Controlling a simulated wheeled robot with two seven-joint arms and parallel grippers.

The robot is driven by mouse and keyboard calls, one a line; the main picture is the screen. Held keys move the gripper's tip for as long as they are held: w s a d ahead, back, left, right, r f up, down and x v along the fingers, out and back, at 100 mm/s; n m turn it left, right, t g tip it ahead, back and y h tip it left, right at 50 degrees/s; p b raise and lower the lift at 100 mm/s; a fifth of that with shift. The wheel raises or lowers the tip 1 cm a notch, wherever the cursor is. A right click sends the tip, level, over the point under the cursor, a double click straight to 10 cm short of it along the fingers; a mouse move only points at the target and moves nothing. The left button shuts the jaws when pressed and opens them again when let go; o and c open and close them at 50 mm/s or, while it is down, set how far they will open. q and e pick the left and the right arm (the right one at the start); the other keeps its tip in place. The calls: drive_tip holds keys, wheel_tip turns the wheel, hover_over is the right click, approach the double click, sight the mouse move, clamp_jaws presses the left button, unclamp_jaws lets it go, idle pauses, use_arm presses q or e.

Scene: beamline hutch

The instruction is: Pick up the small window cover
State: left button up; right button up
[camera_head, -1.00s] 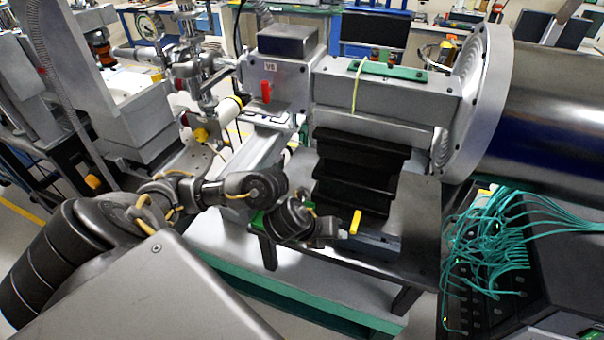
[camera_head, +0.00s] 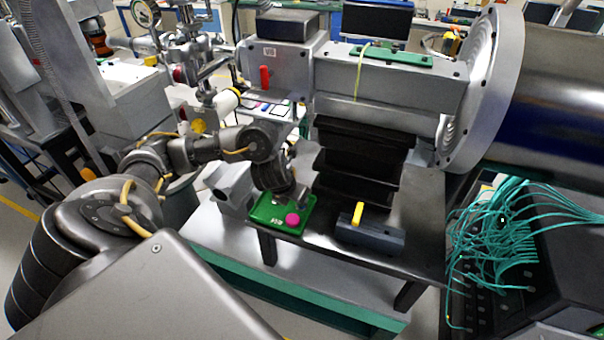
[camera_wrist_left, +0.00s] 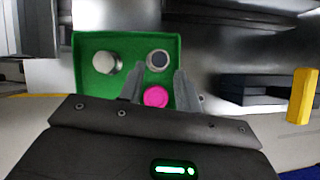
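A green tray (camera_head: 264,222) lies on the dark bench top in the head view and shows in the wrist view (camera_wrist_left: 88,60). It holds a magenta round cap (camera_wrist_left: 156,96), a pale cylindrical piece (camera_wrist_left: 106,63) and a small grey round piece with a dark centre (camera_wrist_left: 158,60). I cannot tell which is the small window cover. The magenta cap also shows in the head view (camera_head: 292,219). My left gripper (camera_wrist_left: 158,74) is over the tray, fingers apart and empty, with the grey piece and magenta cap around the gap. My right gripper is not in view.
A dark block with a yellow upright tab (camera_head: 357,213) sits right of the tray. Black stepped bellows (camera_head: 362,165) rise behind. A grey metal block (camera_head: 232,185) stands left of the tray. Teal cables (camera_head: 500,235) crowd the right side.

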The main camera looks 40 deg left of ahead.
use_arm(q)
drive_tip(key=shift+b+x, duration=0.6)
drive_tip(key=shift+x, duration=2.05)
drive_tip(key=shift+s, duration=0.1)
drive_tip(key=shift+c, duration=0.3)
drive_tip(key=c, duration=0.6)
drive_tip(key=shift+o, duration=0.2)
drive_tip(key=shift+r, duration=0.35)
wheel_tip(320, 180, up, 9)
drive_tip(key=p, duration=0.4)
